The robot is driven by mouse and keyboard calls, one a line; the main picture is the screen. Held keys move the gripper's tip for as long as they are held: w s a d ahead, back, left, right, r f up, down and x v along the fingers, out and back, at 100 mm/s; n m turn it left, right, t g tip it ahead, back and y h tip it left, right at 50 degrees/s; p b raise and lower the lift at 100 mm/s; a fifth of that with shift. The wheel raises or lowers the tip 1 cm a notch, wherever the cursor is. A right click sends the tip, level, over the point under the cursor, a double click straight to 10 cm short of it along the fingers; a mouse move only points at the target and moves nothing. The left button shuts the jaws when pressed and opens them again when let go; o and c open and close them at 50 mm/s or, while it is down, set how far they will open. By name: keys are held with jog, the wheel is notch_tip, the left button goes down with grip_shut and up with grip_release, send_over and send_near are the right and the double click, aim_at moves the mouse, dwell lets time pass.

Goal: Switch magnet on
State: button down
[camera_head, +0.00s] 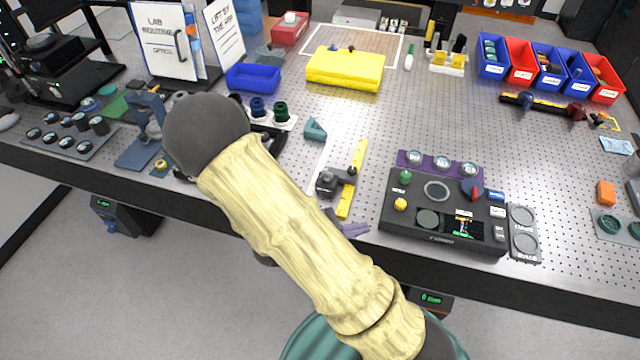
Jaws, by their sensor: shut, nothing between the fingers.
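A small black block with a knob-like part (327,184) sits beside a yellow bar (353,180) near the middle of the perforated table. It may be the magnet base, but no label is readable and I cannot tell its switch position. My arm crosses the view in a cream sleeve, from the bottom right up to a dark rounded joint at the left. I cannot make out my gripper; the arm hides the area behind it. A small purple-grey piece (355,229) shows at the sleeve's edge, too little to identify.
A black control box (440,245) with knobs and a small screen stands right of the block. A yellow case (345,68), a blue tray (253,78) and coloured bins (522,75) stand behind. The perforated table (560,220) has bare surface right of the box.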

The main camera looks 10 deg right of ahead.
jog(key=w+a+f+n+t+y, duration=0.2)
jog(key=w+a+n+t, duration=0.1)
jog(key=a+n+t, duration=0.2)
jog(key=w+a+f+n+t+y, duration=0.3)
jog(key=w+a+n+t, duration=0.1)
jog(key=a+n+t, duration=0.2)
jog(key=shift+a+f+n+t+b, duration=0.25)
jog(key=shift+a+n+t+b, duration=0.1)
jog(key=shift+n+t, duration=0.45)
jog(key=shift+w+d, duration=0.1)
jog(key=p, duration=0.5)
send_near(322, 175)
jog(key=x, duration=0.7)
jog(key=shift+d+r, duration=0.1)
jog(key=shift+d, duration=0.05)
jog(key=shift+a, duration=0.25)
